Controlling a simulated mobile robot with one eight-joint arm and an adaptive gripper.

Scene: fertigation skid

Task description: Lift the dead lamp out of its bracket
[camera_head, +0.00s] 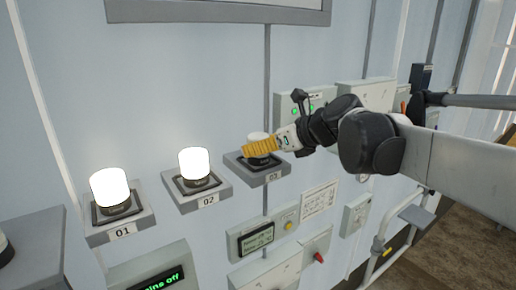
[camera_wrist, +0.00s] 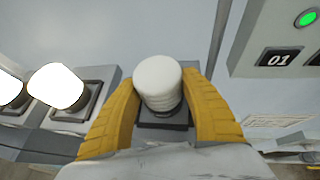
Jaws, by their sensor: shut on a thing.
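The dead lamp (camera_wrist: 159,82) is a white, unlit cylinder with a ribbed lower part. It stands upright at the bracket (camera_wrist: 165,133) labelled 03, which also shows in the head view (camera_head: 270,178). My gripper (camera_wrist: 158,100) has yellow fingers on both sides of the lamp and is shut on it. In the head view my gripper (camera_head: 262,147) comes in from the right and hides most of the lamp; only its pale top (camera_head: 257,136) shows. I cannot tell whether the lamp's base is still seated in the bracket.
Two lit lamps stand left in brackets 01 (camera_head: 110,187) and 02 (camera_head: 194,163). A grey box with green lights (camera_head: 303,108) is on the wall behind my gripper. Below are a display box (camera_head: 257,239) and a red-handled switch box (camera_head: 318,257).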

